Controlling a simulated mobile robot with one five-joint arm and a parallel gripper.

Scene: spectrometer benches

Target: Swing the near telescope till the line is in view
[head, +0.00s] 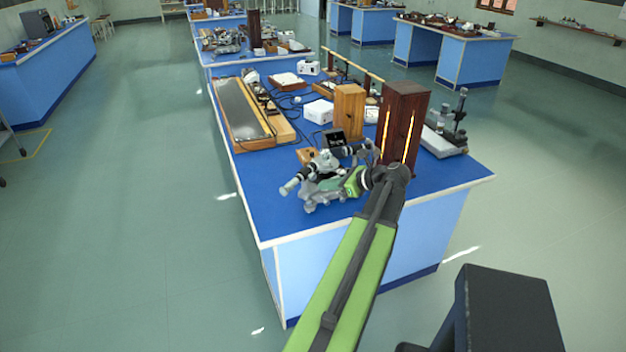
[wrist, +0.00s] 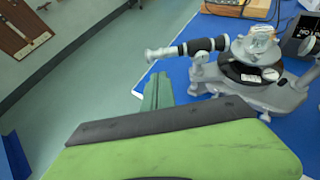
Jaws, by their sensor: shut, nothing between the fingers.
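The grey spectrometer (head: 325,192) stands near the front corner of the blue bench. In the wrist view the telescope (wrist: 190,47) lies level, left of the round table (wrist: 252,72). My gripper (head: 354,184) is at the spectrometer's right side in the head view and hides part of it. In the wrist view my gripper (wrist: 157,91) is shut and empty, just below the eyepiece end in the picture. I cannot tell whether it touches.
A dark wooden lamp housing (head: 403,115) with glowing slits stands right behind my wrist. A lighter wooden box (head: 349,108), a white box (head: 318,111) and a long wooden tray (head: 243,112) stand farther back. The floor left of the bench is clear.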

